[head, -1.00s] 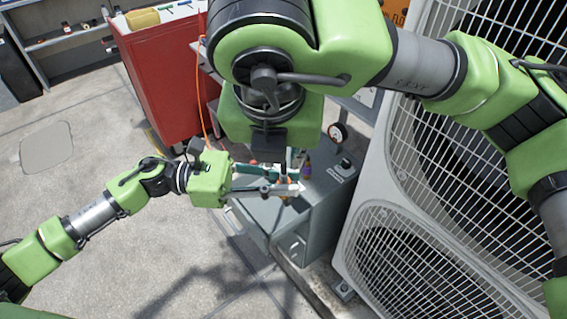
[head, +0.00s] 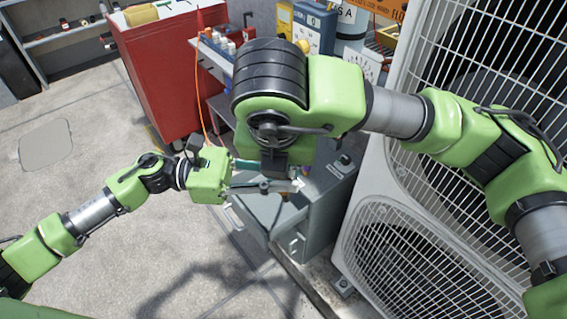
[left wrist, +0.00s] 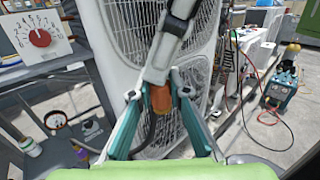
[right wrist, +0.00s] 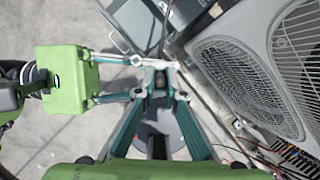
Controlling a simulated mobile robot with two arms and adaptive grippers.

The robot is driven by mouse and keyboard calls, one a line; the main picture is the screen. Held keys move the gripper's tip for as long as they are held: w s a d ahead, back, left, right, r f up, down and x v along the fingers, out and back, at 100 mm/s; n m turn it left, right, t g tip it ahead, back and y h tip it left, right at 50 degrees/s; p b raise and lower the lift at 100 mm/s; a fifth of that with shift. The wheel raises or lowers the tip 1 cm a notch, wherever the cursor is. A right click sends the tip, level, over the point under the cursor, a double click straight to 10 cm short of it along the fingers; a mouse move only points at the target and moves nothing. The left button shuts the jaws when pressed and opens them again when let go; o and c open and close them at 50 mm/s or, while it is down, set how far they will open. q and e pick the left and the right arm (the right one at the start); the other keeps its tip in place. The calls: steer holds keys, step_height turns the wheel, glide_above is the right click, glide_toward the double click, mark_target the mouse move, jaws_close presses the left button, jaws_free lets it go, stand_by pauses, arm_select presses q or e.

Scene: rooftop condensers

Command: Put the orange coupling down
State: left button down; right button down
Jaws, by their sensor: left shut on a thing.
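The orange coupling (left wrist: 160,98) sits between the fingertips of my left gripper (head: 290,186), which is shut on it. A dark hose (left wrist: 151,132) hangs below the coupling in the left wrist view. In the head view the left fingers reach right, above a grey cabinet (head: 318,212); the coupling is not clear there. My right gripper (right wrist: 160,94) comes in from above, its fingertips close to the left gripper's. A dark piece shows between the right fingertips, but I cannot tell whether they grip it. In the head view my right arm hides most of this gripper.
A large white condenser unit (head: 374,160) with wire grilles stands close on the right. A red cabinet (head: 160,75) stands at the back left. A bench behind my right arm holds a blue instrument (head: 315,28) and small bottles. The concrete floor at left is open.

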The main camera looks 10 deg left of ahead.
arm_select(q)
steer(key=c, duration=1.8)
jaws_free()
steer(key=shift+c, duration=0.2)
steer(key=shift+a, duration=0.15)
